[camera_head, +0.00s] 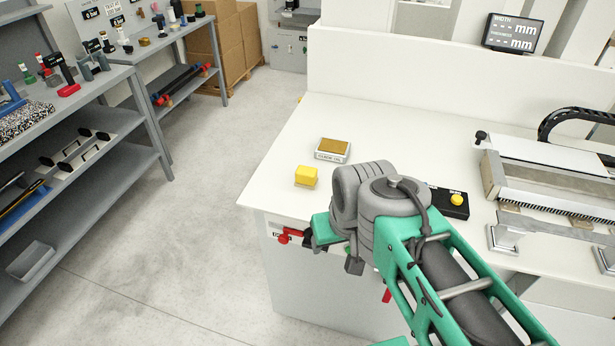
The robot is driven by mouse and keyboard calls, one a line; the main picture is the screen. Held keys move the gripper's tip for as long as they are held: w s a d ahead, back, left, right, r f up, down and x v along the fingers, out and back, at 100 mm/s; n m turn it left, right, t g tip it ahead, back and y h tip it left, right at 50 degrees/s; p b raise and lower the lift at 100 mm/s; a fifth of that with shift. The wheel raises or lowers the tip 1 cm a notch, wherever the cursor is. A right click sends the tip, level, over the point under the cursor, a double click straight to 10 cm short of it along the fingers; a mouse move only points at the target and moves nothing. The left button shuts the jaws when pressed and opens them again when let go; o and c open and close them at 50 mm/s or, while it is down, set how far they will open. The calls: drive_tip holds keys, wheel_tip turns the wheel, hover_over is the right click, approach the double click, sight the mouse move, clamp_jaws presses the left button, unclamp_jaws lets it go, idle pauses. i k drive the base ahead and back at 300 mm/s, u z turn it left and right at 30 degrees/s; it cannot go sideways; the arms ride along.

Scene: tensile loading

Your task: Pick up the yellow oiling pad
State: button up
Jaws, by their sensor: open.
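The yellow oiling pad (306,176) is a small yellow block resting on the white bench near its left edge. Nothing touches it. My gripper (310,240) is at the end of my green and grey arm, open, to the front of the pad and apart from it, near the bench's front edge. My wrist partly hides it, and the fingertips are hard to make out against small red and black parts there.
A white labelled tray (332,153) with an amber top stands just behind the pad. A black box with a yellow button (456,200) and a machine (550,180) are on the right. The bench (345,115) is clear behind the tray. Grey shelves (110,165) stand across the floor.

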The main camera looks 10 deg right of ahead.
sight(306, 176)
drive_tip(key=k, duration=0.55)
drive_tip(key=u, duration=0.6)
drive_tip(key=i, duration=1.1)
drive_tip(key=u, duration=0.15)
